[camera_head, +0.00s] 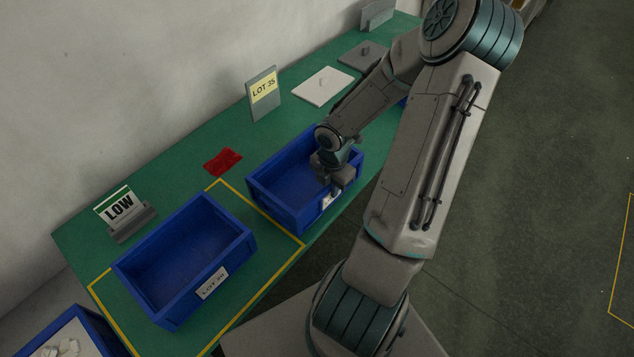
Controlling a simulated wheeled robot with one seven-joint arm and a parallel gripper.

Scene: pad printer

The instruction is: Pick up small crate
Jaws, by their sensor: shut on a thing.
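A blue open crate (275,213) sits at the middle of the green table and looks empty where its inside shows. My gripper (336,190) is at its near long wall, toward the right end, and is shut on that wall. The fingers partly cover a white label there. I cannot tell whether the gripped crate is off the table.
A yellow outline (268,218) surrounds the left crate on the table (190,168). Behind stand a "LOW" sign (119,207), a red patch (222,162) and a "LOT 3S" sign (264,92). A white plate (322,86) lies farther back. Another blue crate (98,327) with white pieces is at lower left.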

